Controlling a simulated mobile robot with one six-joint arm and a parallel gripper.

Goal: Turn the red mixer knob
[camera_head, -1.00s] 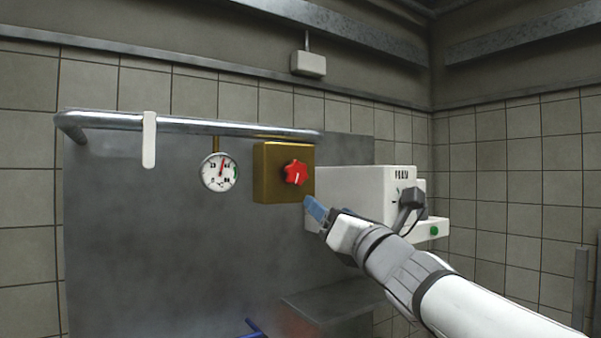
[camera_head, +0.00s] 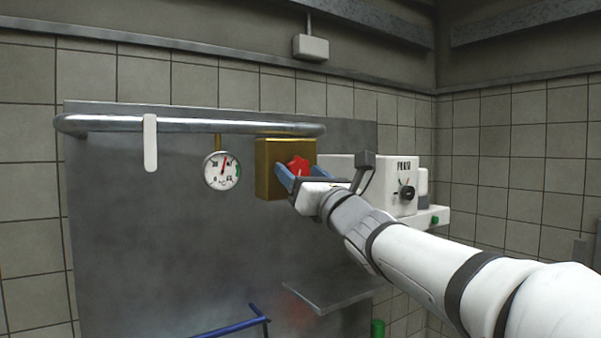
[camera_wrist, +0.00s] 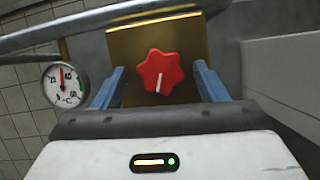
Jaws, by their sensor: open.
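The red mixer knob (camera_head: 299,165) is star-shaped and sits on the front of a brass box (camera_head: 270,168) on the metal panel. In the wrist view the knob (camera_wrist: 161,72) has a white pointer line aimed down, slightly left. My gripper (camera_head: 292,178) is open in front of the brass box. In the wrist view its blue fingers (camera_wrist: 160,88) stand to the left and right of the knob, with a gap on each side. In the head view the gripper hides the lower part of the knob. I cannot tell how far the fingertips reach past it.
A round dial gauge (camera_head: 221,171) hangs left of the brass box. A metal pipe (camera_head: 190,125) runs above both. A white box with a black knob (camera_head: 391,178) stands right, behind my arm. A metal shelf (camera_head: 335,290) and a blue bar (camera_head: 235,326) are below.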

